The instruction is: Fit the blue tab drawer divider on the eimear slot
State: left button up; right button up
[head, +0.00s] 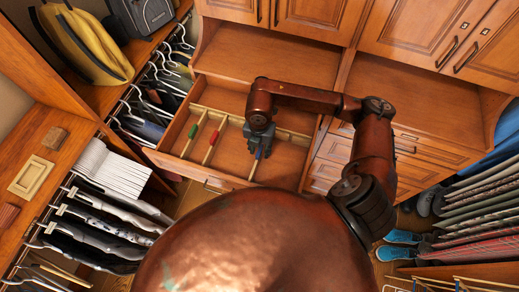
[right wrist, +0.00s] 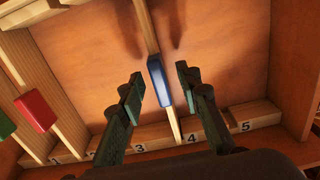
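The blue tab (right wrist: 158,82) is on a thin wooden divider (right wrist: 174,122) in the open drawer (head: 225,171). My right gripper (right wrist: 160,88) is open around the blue tab, one finger on each side with gaps between. The divider's near end meets the numbered slot rail (right wrist: 215,134) between the marks 3 and 4. In the head view my right gripper (head: 258,150) is over the drawer's right half and partly hides the blue tab (head: 257,154). No "eimear" label is readable. My left gripper is not in view.
A red-tab divider (right wrist: 35,110) and a green-tab divider (right wrist: 5,125) stand to the left in the drawer. The rail shows marks 3, 4 and 5 clearly. Bare drawer floor (right wrist: 225,60) lies right of the blue divider. Hanging clothes (head: 110,175) flank the drawer on the left.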

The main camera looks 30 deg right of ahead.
notch_tip(320, 180, up, 12)
dwell(0.5)
dwell(0.6)
